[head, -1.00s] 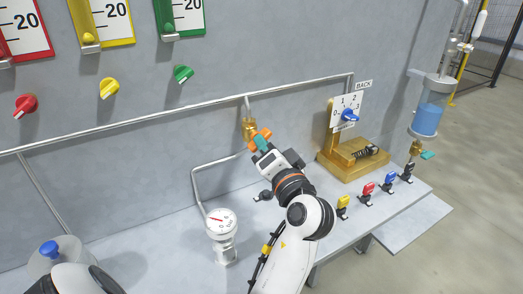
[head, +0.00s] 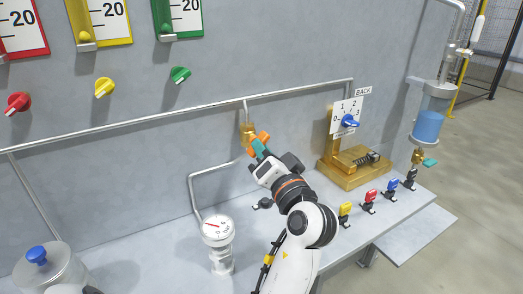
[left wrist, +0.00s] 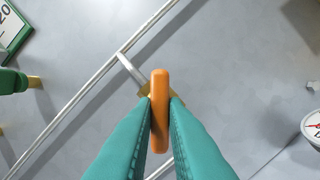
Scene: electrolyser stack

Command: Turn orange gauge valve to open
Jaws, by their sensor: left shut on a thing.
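The orange valve handle (head: 263,136) sits on a brass valve body (head: 247,134), on a short branch below the long wall pipe. My left gripper (head: 259,148) has its teal fingers shut on this handle. In the left wrist view the handle (left wrist: 160,105) stands upright in the picture between the two fingertips (left wrist: 160,120), at an angle to the pipe behind it. The fingers hide much of the valve body. A white round gauge (head: 216,228) stands on the bench below, joined by a bent pipe (head: 191,185). My right gripper is not in view.
Red (head: 19,103), yellow (head: 104,87) and green (head: 180,75) knobs are on the wall at left. A brass stand with a blue dial knob (head: 350,121) is at right. Small coloured switches line the bench front. A lidded tank (head: 52,270) is at lower left.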

